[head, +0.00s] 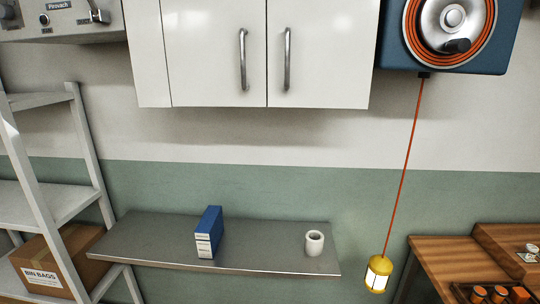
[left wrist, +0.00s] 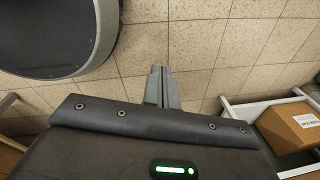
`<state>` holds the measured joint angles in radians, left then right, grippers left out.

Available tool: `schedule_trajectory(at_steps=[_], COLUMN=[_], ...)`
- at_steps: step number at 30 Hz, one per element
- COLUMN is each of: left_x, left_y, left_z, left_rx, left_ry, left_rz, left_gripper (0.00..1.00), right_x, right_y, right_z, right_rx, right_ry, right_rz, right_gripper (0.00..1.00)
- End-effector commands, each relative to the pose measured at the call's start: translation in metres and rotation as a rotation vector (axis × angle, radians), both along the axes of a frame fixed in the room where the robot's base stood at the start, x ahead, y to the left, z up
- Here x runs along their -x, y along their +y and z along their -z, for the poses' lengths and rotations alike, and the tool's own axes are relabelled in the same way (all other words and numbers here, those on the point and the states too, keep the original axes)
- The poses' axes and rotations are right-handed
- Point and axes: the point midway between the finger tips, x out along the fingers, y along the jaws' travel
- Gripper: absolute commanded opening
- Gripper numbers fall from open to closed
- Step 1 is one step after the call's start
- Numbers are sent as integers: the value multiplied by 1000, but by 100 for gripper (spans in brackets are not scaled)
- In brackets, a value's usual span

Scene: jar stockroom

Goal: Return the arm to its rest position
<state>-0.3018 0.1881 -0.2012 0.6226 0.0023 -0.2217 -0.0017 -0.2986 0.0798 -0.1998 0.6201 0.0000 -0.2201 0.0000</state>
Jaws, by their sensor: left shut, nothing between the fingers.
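My left gripper (left wrist: 162,88) shows in the left wrist view with its two grey fingers together and nothing between them. It hangs over the tiled floor (left wrist: 220,45), apart from any object. Neither gripper shows in the head view, and my right gripper is in no view.
A metal shelf (head: 150,239) holds a blue box (head: 208,232) and a white cup-like roll (head: 314,243). A white rack (head: 85,150) with a cardboard box (head: 85,262) stands left. A yellow lantern (head: 378,274) hangs on a red cord near a wooden table (head: 440,255). White cabinets (head: 210,60) are above.

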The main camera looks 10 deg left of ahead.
Motion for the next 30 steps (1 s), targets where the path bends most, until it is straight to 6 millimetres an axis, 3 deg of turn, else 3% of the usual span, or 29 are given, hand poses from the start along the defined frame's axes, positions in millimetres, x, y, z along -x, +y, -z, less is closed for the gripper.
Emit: schedule_trajectory(at_steps=[1, 6, 7, 9, 15, 19, 30], left_x=[1, 1, 1, 1, 1, 1, 1], left_y=[-28, -99, -90, -90, -90, -89, -89], left_z=[3, 11, 29, 47, 83, 93, 92], left_rx=[33, 116, 106, 106, 106, 105, 105], left_ry=[0, -1, -1, -1, -1, -1, 0], left_rz=[-11, -38, -35, -34, -34, -35, -35], left_gripper=[0, 0, 0, 0, 0, 0, 0], right_x=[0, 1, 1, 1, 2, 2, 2], right_y=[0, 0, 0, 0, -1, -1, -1], right_z=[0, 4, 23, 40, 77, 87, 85], right_rx=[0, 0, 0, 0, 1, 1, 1], right_ry=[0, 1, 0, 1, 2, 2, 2], right_rz=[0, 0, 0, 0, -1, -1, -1], right_gripper=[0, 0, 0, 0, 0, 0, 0])
